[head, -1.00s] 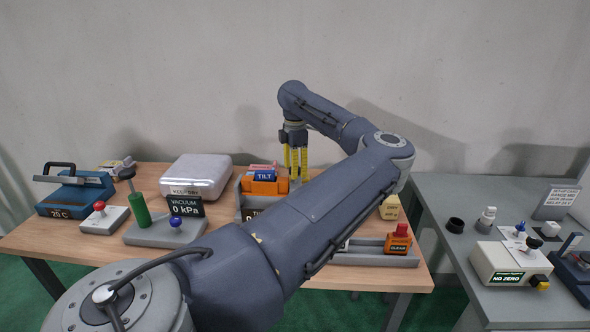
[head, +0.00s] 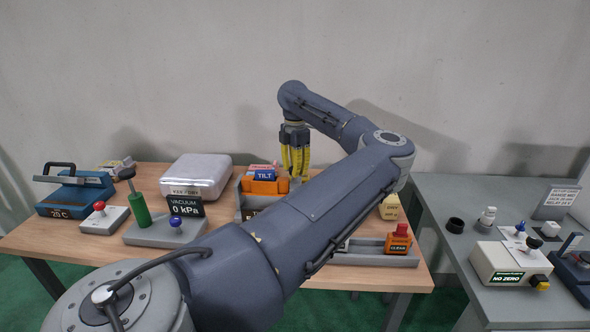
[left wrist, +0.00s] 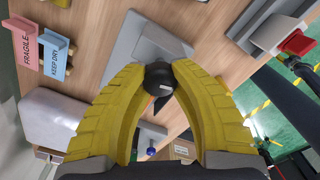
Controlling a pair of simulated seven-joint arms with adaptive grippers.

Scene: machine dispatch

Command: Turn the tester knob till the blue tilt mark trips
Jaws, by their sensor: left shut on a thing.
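The blue TILT mark (head: 264,175) sits on an orange block (head: 265,188) in the head view. My left gripper (head: 296,168) is just right of it, pointing down with yellow fingers. In the left wrist view the left gripper (left wrist: 160,85) is shut on a black knob (left wrist: 160,78), which has a pale line on its top. A grey body (left wrist: 150,42) lies beside the knob. Small orange and dark parts below the knob are mostly hidden by the fingers. The knob is not visible in the head view. My right gripper is not in view.
A silver pack (head: 196,177), a vacuum unit (head: 165,230) and a blue sealer (head: 75,193) stand on the left of the wooden table. An orange CLEAR block with a red button (head: 399,240) stands at front right. A grey side table (head: 480,215) is at right.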

